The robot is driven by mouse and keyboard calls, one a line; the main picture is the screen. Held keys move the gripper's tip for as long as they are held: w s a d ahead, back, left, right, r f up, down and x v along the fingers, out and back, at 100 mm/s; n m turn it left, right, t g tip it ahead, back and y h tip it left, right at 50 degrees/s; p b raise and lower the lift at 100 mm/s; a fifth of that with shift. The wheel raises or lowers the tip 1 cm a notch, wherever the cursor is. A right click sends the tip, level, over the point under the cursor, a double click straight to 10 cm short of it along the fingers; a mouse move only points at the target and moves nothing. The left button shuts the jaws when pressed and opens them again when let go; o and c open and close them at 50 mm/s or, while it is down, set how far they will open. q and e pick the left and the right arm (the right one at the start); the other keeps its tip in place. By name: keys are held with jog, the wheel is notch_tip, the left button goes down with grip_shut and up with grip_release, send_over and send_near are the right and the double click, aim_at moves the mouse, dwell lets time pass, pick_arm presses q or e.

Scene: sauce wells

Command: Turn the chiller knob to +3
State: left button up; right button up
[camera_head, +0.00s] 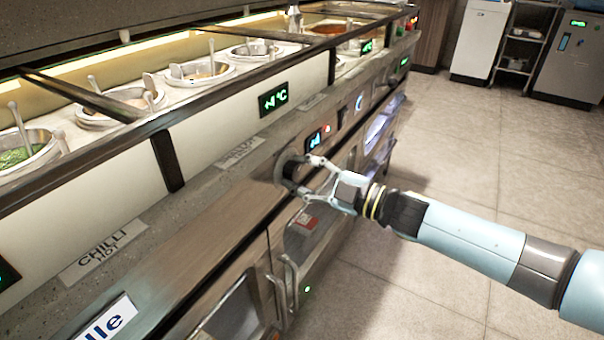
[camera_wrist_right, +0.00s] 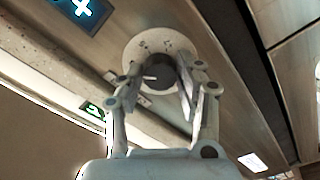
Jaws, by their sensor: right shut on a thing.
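The chiller knob (camera_head: 290,170) is dark and round on a pale dial, set in the front panel of the sauce counter. My right gripper (camera_head: 308,177) reaches it from the right, with its fingers around it. In the right wrist view the knob (camera_wrist_right: 163,72) sits between the two fingers of the right gripper (camera_wrist_right: 165,92), which are shut on it. The marks on the pale dial plate (camera_wrist_right: 158,47) are too small to read. A small blue-lit display (camera_head: 315,140) is just right of the knob. My left gripper is not in view.
Sauce wells (camera_head: 200,73) with ladles line the counter top. A green temperature display (camera_head: 273,98) is above the knob. Cabinet door handles (camera_head: 284,285) stick out below. The tiled floor (camera_head: 480,150) at right is clear except for my arm.

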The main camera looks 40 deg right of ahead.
jog(key=shift+f, duration=0.1)
jog(key=o, duration=0.9)
jog(key=shift+o, duration=1.2)
jog(key=shift+s+d, duration=0.1)
jog(key=shift+s, duration=0.1)
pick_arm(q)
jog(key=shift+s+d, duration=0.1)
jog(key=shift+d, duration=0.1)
pick_arm(e)
jog(key=v, duration=1.1)
jog(key=shift+s, duration=0.3)
